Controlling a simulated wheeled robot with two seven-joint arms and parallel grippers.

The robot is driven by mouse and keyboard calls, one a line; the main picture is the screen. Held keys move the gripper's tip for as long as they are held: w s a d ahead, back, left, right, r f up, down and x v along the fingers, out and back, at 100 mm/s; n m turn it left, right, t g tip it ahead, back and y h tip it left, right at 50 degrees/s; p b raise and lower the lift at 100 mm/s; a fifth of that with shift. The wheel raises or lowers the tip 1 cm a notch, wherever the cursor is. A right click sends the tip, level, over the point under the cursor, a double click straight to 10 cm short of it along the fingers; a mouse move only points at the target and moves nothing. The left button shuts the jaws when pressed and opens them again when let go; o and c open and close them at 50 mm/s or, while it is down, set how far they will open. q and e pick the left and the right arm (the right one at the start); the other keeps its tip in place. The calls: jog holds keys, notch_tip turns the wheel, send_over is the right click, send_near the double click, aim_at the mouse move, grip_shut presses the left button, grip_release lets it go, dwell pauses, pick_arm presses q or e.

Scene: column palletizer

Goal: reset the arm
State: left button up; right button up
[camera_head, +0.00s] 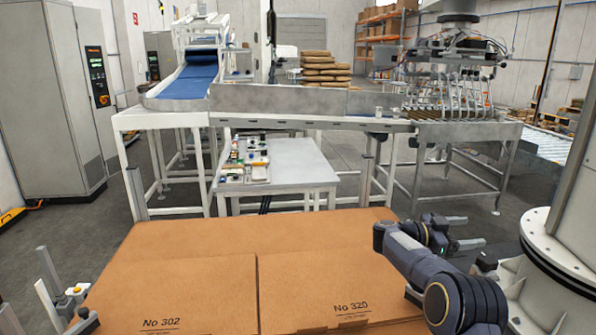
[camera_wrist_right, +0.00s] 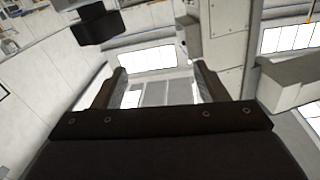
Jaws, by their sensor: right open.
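My right arm comes in from the lower right of the head view, in front of the boxes. My right gripper (camera_head: 474,231) is open, its two fingers pointing right, just beyond the right end of the cardboard boxes. In the right wrist view the two dark fingers of my right gripper (camera_wrist_right: 160,82) stand wide apart with nothing between them. Behind them are bright windows and pale walls.
Two cardboard boxes, No 302 (camera_head: 185,275) and No 320 (camera_head: 325,270), fill the lower front. A white machine column (camera_head: 545,270) stands close right of my right gripper. Behind are a small table (camera_head: 300,175) with components and a conveyor (camera_head: 280,98). Grey floor lies between.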

notch_tip(320, 180, up, 12)
jog(key=w+n+t+y, duration=0.1)
jog(key=n+t+y, duration=0.35)
jog(key=t, duration=0.75)
jog(key=s+a+r+n+t+y, duration=0.2)
jog(key=s+a+n+t+y, duration=0.3)
jog(key=s+a+n+y, duration=0.35)
jog(key=s+a+f+n+g+y, duration=0.3)
jog(key=s+a+f+y, duration=0.45)
jog(key=s+a, duration=0.4)
jog(key=s+a+f+n+g+y, duration=0.1)
jog(key=s+a+f+g, duration=0.1)
jog(key=s+f+g, duration=0.2)
jog(key=s+a+f+n+g, duration=0.1)
jog(key=s+a+f+g, duration=0.1)
jog(key=s+f, duration=0.9)
jog(key=s+g, duration=0.1)
jog(key=s, duration=0.5)
jog(key=shift+s+a+g+y, duration=0.35)
jog(key=shift+s+a+g, duration=0.05)
